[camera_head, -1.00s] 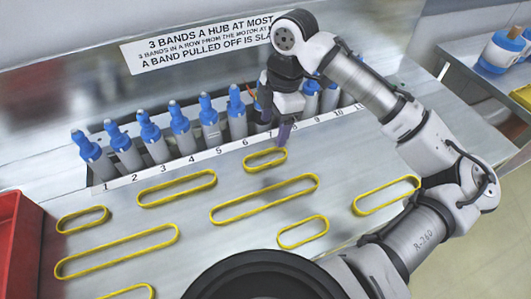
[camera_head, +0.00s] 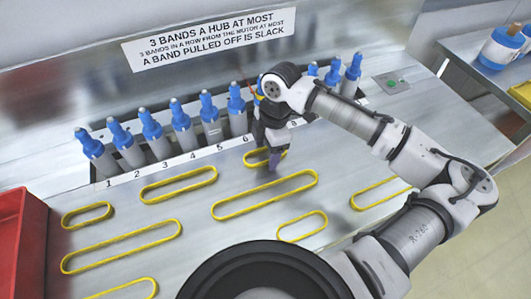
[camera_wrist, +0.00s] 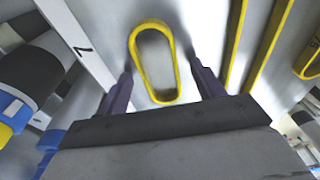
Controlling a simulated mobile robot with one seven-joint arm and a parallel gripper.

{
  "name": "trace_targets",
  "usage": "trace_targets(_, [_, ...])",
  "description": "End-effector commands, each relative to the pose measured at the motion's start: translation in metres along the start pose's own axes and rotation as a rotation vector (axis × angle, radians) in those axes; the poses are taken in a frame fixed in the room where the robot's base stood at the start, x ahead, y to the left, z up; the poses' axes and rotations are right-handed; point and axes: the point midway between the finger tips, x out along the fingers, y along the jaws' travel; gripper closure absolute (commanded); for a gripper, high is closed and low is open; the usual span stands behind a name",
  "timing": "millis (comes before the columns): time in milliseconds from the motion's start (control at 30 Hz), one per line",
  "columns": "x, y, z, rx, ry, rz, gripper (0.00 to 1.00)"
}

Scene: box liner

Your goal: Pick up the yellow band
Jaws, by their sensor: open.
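A small yellow band (camera_head: 255,158) lies on the metal table in front of the hub row near number 7, partly hidden behind my gripper (camera_head: 272,164). In the wrist view the same yellow band (camera_wrist: 158,98) is a narrow loop between the two purple fingers of my gripper (camera_wrist: 164,84). The fingers are apart, one on each side of the band, and hold nothing. I cannot tell how high the fingertips are above the table. Several other yellow bands of different lengths lie around it, among them a long one (camera_head: 240,208) just in front.
A row of blue-topped hubs (camera_head: 181,128) stands behind a numbered strip (camera_head: 165,168). A red bin (camera_head: 20,245) is at the left edge. A side table (camera_head: 465,50) with a blue-and-white container (camera_head: 500,48) is at the right. A sign (camera_head: 210,38) is on the back wall.

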Motion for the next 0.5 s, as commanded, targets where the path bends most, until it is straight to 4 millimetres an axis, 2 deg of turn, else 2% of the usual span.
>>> trace_targets(67, [-0.0001, 0.0, -0.0001, 0.0, 0.0, 0.0, 0.33])
trace_targets(400, [-0.0004, 0.0, -0.0001, 0.0, 0.001, 0.0, 0.77])
trace_targets(433, [-0.0004, 0.0001, -0.0001, 0.0, 0.001, 0.0, 0.8])
trace_targets(500, [-0.0005, 0.0001, -0.0002, 0.0, 0.001, 0.0, 0.81])
